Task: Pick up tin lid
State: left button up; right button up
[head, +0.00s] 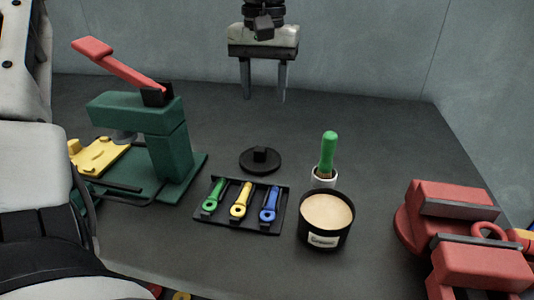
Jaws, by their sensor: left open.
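The tin lid (260,160), a flat black disc with a square black knob on top, lies on the dark table near its middle. The open tin (325,235), a black pot with a pale label and cream-coloured contents, stands to the right and in front of it. My left gripper (265,99) points down with two separate fingers, open and empty. It shows above and behind the lid in the picture, clear of it. My right gripper is not in view.
A black tray (226,226) of coloured tools lies in front of the lid. A green-handled tool (328,154) stands in a white holder at right. A green press (170,150) with a red lever stands left, a red vise (470,235) right. The table's back is clear.

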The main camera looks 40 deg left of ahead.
pick_arm(q)
send_over(260, 149)
jog(key=w, duration=0.1)
notch_tip(260, 149, down, 7)
jog(key=shift+d+f+b, duration=0.1)
jog(key=shift+b, duration=0.35)
jog(key=shift+s+f+b, duration=0.15)
jog(key=shift+s+f, duration=0.1)
jog(key=shift+f, duration=1.1)
jog(key=shift+s+f+b, duration=0.15)
jog(key=shift+s+f, duration=0.1)
jog(key=shift+f, duration=1.05)
jog(key=shift+c, duration=0.4)
grip_shut()
